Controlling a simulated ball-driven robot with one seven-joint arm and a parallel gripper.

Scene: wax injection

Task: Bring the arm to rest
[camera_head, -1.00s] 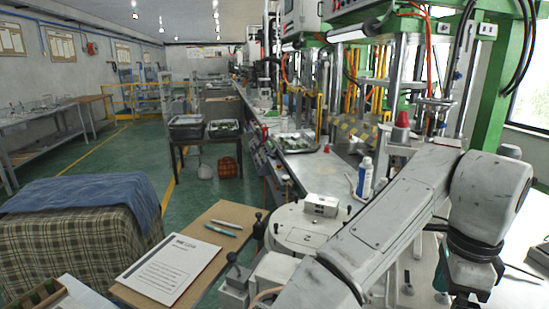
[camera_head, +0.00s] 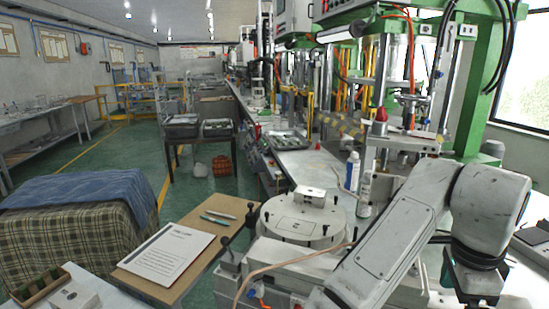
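My arm (camera_head: 408,238) fills the lower right of the head view. A pale grey link rises from the bottom edge to a rounded joint (camera_head: 492,205), and a dark section (camera_head: 476,278) hangs below it, cut off by the bottom edge. I see no gripper fingers, so I cannot tell what they hold. The arm passes in front of the metal machine bed; whether it touches anything there is unclear.
A round metal mould plate (camera_head: 300,228) with a small metal block (camera_head: 310,194) on it lies left of my arm. Bottles (camera_head: 352,172) stand behind the arm. A board with a printed sheet (camera_head: 166,252) and pens is at left.

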